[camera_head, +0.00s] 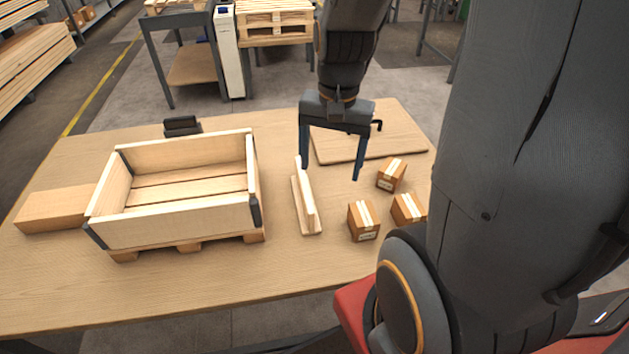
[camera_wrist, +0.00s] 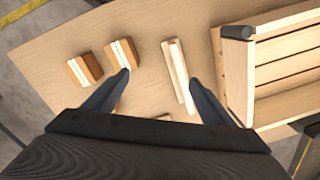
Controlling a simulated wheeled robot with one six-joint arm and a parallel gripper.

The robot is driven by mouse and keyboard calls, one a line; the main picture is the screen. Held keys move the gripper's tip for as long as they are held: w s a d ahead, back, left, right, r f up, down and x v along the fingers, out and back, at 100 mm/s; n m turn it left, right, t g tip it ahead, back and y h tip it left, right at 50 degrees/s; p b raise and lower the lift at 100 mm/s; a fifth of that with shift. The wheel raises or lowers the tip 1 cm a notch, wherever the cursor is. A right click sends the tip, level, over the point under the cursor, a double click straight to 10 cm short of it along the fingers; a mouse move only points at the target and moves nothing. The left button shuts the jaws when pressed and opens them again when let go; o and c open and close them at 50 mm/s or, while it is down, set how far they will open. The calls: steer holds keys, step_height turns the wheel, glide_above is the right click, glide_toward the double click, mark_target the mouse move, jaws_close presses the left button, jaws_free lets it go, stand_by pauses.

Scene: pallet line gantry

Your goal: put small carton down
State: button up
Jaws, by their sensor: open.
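Three small brown cartons with white tape stand close together on the right of the table in the head view: a front one (camera_head: 363,222), a right one (camera_head: 408,210) and a back one (camera_head: 391,174). Two cartons show in the wrist view, one near the left finger (camera_wrist: 121,54) and one farther left (camera_wrist: 84,70). My gripper (camera_head: 330,173) is open and empty above the table, with its fingers pointing down. In the wrist view its fingertips (camera_wrist: 160,76) are spread wide, with a wooden strip piece (camera_wrist: 175,70) seen between them. The third carton is not clearly visible there.
The wooden strip piece (camera_head: 306,204) lies left of the cartons. A slatted wooden crate (camera_head: 172,221) stands at left, with a plain wooden block (camera_head: 55,208) beside it. A flat board (camera_head: 400,135) lies behind my gripper. A small black object (camera_head: 182,126) is at the back edge.

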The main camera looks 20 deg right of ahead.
steer(key=s+a+n, duration=0.4)
steer(key=a+n, duration=0.2)
steer(key=n, duration=0.2)
steer(key=shift+s, duration=0.15)
